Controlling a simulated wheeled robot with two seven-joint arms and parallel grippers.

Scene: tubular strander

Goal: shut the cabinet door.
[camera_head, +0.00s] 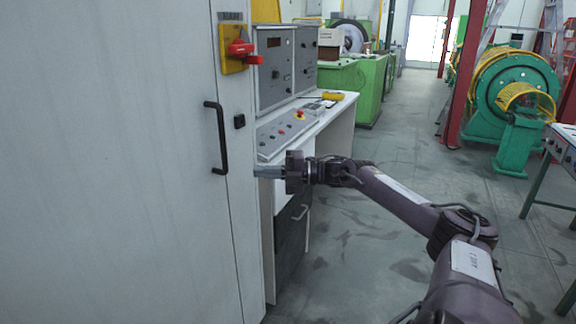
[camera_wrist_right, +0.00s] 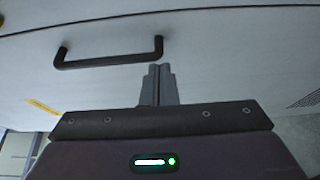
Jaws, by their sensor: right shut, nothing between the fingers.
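The cabinet door (camera_head: 110,170) is a large light-grey panel filling the left of the head view. Its black bar handle (camera_head: 218,138) is upright near the door's right edge. The handle also shows in the right wrist view (camera_wrist_right: 108,60), across the upper left. My right gripper (camera_head: 257,172) is shut and empty, its tips close to the cabinet front, right of and a little below the handle. In the right wrist view, the closed fingers (camera_wrist_right: 159,72) point at the pale panel beside the handle's end. I cannot tell whether they touch it. My left gripper is not in view.
A red and yellow switch (camera_head: 238,50) sits on the cabinet above a small black lock (camera_head: 239,121). A grey control desk (camera_head: 285,130) with buttons stands right of the cabinet. Green machines (camera_head: 515,95) and a red post (camera_head: 463,75) stand farther back. The floor (camera_head: 370,240) between is clear.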

